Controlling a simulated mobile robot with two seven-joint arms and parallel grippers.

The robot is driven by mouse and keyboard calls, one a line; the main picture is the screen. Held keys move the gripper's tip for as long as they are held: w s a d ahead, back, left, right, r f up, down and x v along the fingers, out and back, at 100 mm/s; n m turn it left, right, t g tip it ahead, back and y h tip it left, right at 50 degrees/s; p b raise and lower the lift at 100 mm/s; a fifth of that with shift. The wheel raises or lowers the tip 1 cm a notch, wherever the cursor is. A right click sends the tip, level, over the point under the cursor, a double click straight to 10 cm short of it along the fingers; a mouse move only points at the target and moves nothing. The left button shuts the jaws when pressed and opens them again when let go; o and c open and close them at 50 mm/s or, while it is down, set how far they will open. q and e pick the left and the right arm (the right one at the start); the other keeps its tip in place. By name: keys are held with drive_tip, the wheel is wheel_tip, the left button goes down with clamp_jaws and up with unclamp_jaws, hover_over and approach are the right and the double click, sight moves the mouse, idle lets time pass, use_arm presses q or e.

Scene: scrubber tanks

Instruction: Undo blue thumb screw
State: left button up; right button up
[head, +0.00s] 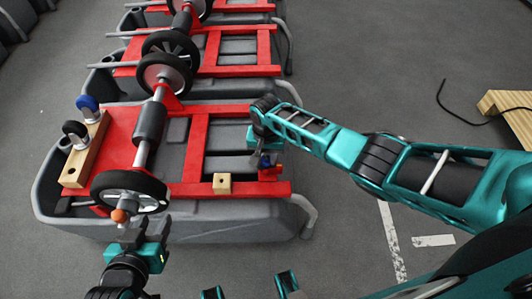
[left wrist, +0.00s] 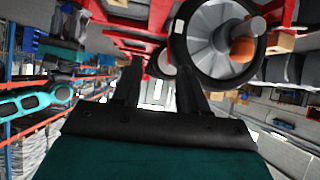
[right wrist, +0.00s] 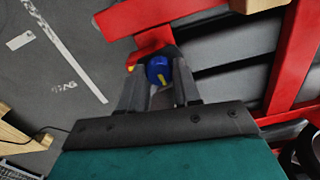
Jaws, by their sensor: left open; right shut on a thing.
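The blue thumb screw (right wrist: 158,70) has a yellow mark and sits at the end of a red frame bar. It shows small in the head view (head: 264,162). My right gripper (right wrist: 160,85) is shut on it, with one finger on each side, and partly hides it. In the head view, my right gripper (head: 262,150) is at the front right corner of the red frame (head: 195,150). My left gripper (head: 138,232) is open and empty, just in front of a black-tyred wheel (head: 130,188) with an orange end cap (head: 119,215). The left wrist view shows its spread fingers (left wrist: 160,85).
The red frame lies on a grey tank (head: 230,228). A wooden block with two casters (head: 85,150) is at left, and a small wooden cube (head: 222,183) is on the front bar. More tanks stand behind. A pallet (head: 508,110) and black cable are at right; floor between is free.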

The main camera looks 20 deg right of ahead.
drive_tip(key=n, duration=0.3)
drive_tip(key=shift+p, duration=0.3)
drive_tip(key=n, duration=0.4)
drive_tip(key=shift+p, duration=0.3)
use_arm(q)
drive_tip(key=shift+s+a+r, duration=0.2)
drive_tip(key=shift+s+a, duration=0.05)
drive_tip(key=shift+a, duration=0.15)
use_arm(e)
drive_tip(key=n, duration=0.6)
drive_tip(key=shift+s+f+n, duration=0.1)
drive_tip(key=shift+n, duration=0.3)
drive_tip(key=o, duration=1.1)
drive_tip(key=shift+c, duration=0.2)
